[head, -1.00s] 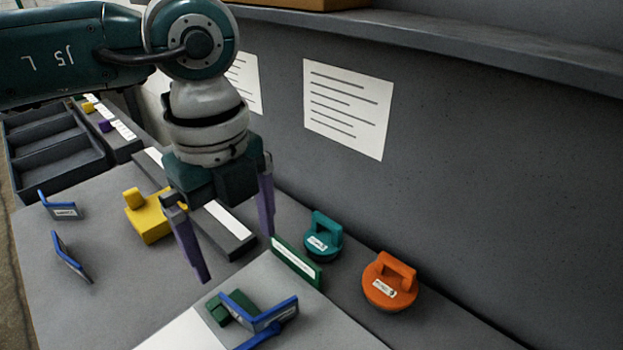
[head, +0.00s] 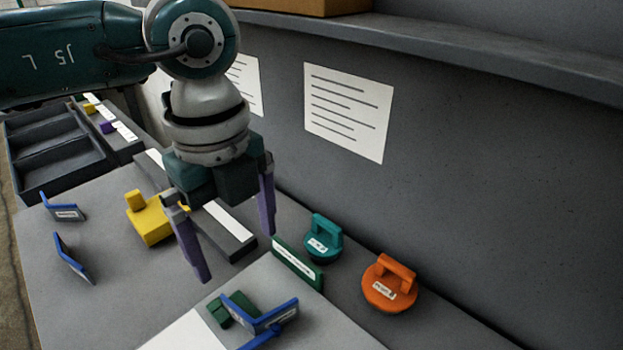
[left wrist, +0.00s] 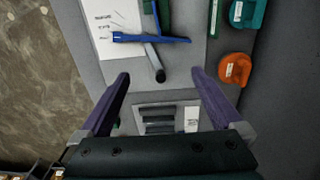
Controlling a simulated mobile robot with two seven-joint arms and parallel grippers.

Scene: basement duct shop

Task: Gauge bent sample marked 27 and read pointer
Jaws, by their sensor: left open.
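My left gripper (head: 237,254), with purple fingers, is open and empty above the bench; it also shows in the left wrist view (left wrist: 160,78). A blue bent sample (head: 272,318) stands on the light plate against a green block (head: 232,309), below and right of the fingers and apart from them. A blue bar by it also shows in the left wrist view (left wrist: 130,38), with a grey rod (left wrist: 155,64) beside it. Two more bent blue pieces with pale labels, one farther (head: 66,212) and one nearer (head: 72,258), stand at the left. I cannot read the number 27 or a pointer.
A yellow block (head: 148,218) stands left of the gripper. A green labelled strip (head: 296,262), a teal handled piece (head: 322,240) and an orange one (head: 390,285) stand to the right, near the wall. A dark divided tray (head: 55,152) lies at the back left.

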